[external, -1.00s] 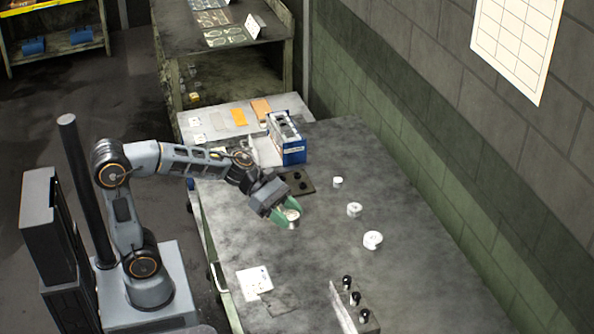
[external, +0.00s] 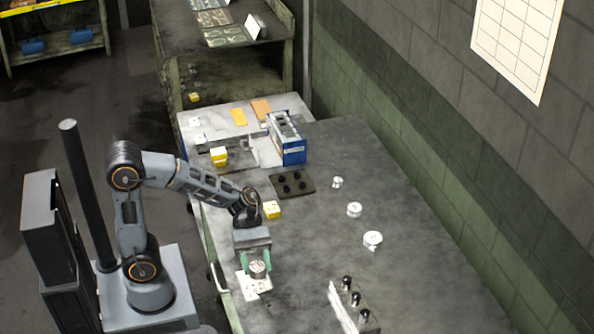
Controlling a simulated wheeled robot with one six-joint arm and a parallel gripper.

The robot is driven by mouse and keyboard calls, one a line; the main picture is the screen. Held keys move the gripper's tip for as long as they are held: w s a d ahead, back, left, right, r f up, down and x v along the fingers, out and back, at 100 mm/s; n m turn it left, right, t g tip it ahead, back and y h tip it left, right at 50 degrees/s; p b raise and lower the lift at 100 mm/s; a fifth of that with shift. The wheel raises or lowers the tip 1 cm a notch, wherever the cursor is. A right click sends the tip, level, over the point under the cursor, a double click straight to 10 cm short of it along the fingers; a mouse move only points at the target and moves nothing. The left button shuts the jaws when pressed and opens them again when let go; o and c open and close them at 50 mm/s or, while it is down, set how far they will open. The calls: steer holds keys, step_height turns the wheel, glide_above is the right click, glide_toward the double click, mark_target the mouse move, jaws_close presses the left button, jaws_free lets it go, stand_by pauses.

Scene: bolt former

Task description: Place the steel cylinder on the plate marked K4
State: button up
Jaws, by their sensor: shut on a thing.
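The steel cylinder (external: 258,269) is a short, round grey piece. My gripper (external: 257,265), with green fingers, is shut on it and points down near the left front edge of the bench. A flat white plate (external: 247,289) with small dark marks lies below the cylinder and is partly covered by it in the picture. I cannot tell whether the cylinder touches the plate. The marks are too small to read, so I cannot tell which plate is K4.
White round pieces (external: 372,240) stand in a row on the bench's right. A dark plate with black knobs (external: 292,185), a yellow block (external: 271,209) and a blue box (external: 290,145) are farther back. A black-knobbed fixture (external: 354,299) stands at front right. The middle bench is clear.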

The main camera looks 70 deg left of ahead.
steer(key=b, duration=0.1)
glide_above(279, 297)
step_height(279, 297, down, 6)
steer(key=shift+f, duration=0.1)
steer(key=shift+f+b, duration=0.35)
steer(key=shift+f, duration=1.1)
steer(key=shift+f, duration=0.1)
steer(key=shift+f, duration=0.15)
steer(key=o, duration=1.1)
